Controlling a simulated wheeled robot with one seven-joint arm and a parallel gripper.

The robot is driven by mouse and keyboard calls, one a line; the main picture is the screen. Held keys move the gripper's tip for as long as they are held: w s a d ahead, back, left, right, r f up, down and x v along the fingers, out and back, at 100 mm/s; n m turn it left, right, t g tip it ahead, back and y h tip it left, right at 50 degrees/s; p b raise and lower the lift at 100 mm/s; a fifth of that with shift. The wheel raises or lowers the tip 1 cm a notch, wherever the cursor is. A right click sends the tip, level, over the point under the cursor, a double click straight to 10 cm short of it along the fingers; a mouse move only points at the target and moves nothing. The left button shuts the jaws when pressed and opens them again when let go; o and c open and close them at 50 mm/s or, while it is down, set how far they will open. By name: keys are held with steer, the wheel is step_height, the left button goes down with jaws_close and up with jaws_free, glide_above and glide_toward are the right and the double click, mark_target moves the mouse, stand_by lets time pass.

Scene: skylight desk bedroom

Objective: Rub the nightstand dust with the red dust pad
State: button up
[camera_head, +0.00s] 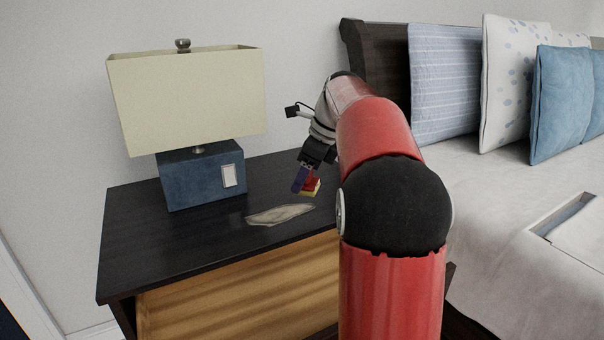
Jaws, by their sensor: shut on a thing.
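The nightstand (135,240) has a dark top and a light wooden front. A pale, flat dust patch (278,215) lies on its top near the front edge. My gripper (306,181) is at the right part of the nightstand, pointing down. It is shut on the red dust pad (312,184), which shows red with a yellowish lower edge. The pad is just right of and behind the dust patch in the picture. I cannot tell whether the pad touches the top. My arm hides part of the nightstand's right side.
A lamp with a blue base (190,180) and cream shade (190,95) stands at the back left of the nightstand. A bed (490,220) with several pillows is at the right, with a tray (548,232) on it. The nightstand's left front is clear.

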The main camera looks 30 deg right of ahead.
steer(key=shift+f+b, duration=2.6)
steer(key=shift+b, duration=0.25)
steer(key=shift+f+b, duration=0.45)
steer(key=shift+f, duration=0.5)
